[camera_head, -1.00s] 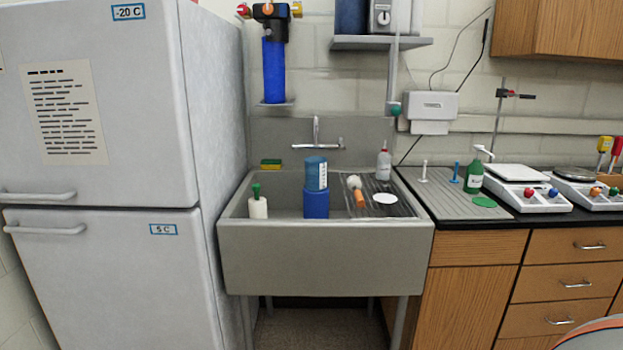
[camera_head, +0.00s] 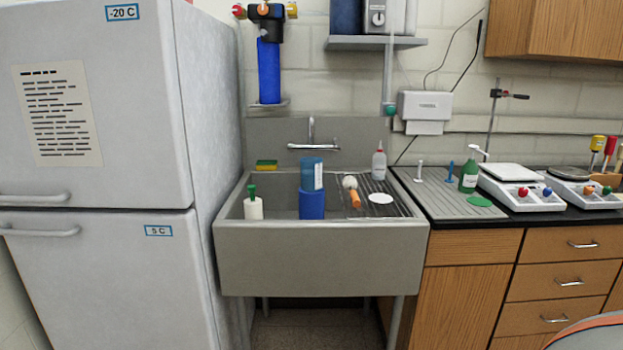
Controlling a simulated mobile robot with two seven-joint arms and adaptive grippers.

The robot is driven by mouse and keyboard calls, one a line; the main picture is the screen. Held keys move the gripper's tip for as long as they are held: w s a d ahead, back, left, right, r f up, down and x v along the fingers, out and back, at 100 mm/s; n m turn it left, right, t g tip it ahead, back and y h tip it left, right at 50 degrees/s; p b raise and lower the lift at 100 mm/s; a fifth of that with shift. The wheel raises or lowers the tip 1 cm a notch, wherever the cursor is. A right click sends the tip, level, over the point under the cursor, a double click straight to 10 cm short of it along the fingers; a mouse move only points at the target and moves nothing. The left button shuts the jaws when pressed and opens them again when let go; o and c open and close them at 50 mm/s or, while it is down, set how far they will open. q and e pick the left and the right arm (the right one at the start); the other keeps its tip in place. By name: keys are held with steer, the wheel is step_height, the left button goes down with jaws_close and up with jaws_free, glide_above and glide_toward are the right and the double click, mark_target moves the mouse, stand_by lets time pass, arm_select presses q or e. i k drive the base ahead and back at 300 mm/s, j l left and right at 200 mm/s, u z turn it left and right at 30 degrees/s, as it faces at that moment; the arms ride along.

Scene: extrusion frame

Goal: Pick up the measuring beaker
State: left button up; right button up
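The likely measuring beaker is a translucent blue cylinder with a pale label (camera_head: 311,174), upright at the sink. It stands on or directly behind a solid blue cylinder (camera_head: 312,205); I cannot tell which. Both are in the middle of the grey sink (camera_head: 320,258). Neither of my grippers is in view, and nothing touches the beaker.
A white bottle with a green top (camera_head: 253,208) stands left in the sink. An orange-handled brush (camera_head: 352,190) and white disc (camera_head: 381,198) lie on the right drainboard. An orange-grey curved edge (camera_head: 590,333) shows lower right.

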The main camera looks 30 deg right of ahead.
mark_target(310, 169)
steer(key=i+l, duration=0.15)
steer(key=i, duration=0.25)
steer(key=i+l, duration=0.1)
steer(key=i, duration=0.3)
steer(key=z, duration=0.05)
